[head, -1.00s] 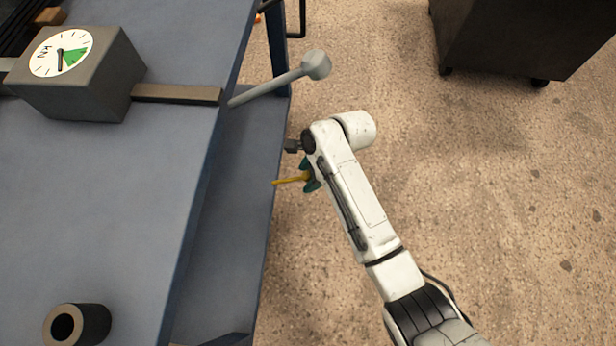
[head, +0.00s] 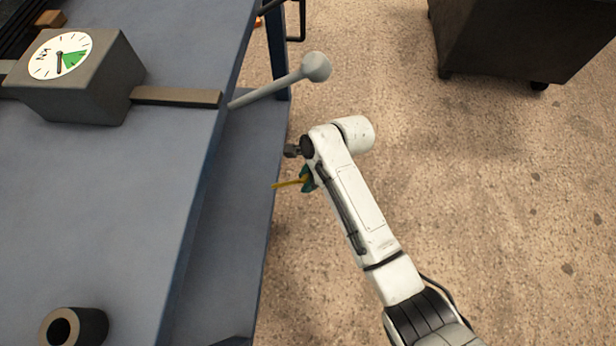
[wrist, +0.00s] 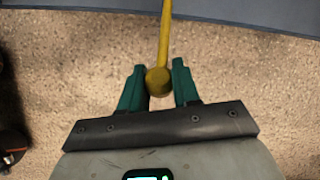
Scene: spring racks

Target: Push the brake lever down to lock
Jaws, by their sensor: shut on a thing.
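The yellow brake lever (head: 287,184) sticks out past the side of the blue bench, low near its lower shelf. In the wrist view its shaft (wrist: 164,45) runs up to the blue edge, and its round yellow knob (wrist: 158,82) sits between the teal fingers. My gripper (wrist: 159,86) is shut on the knob, one finger on each side. In the head view my gripper (head: 308,180) is mostly hidden by my white arm, and only a bit of teal shows. The lever's root is hidden in both views.
A grey lever with a ball end (head: 316,67) juts from the blue bench (head: 110,220) above my gripper. A dial gauge box (head: 75,90) and a black tube (head: 75,327) are on the bench. A dark cabinet (head: 500,35) stands behind. The floor at right is clear.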

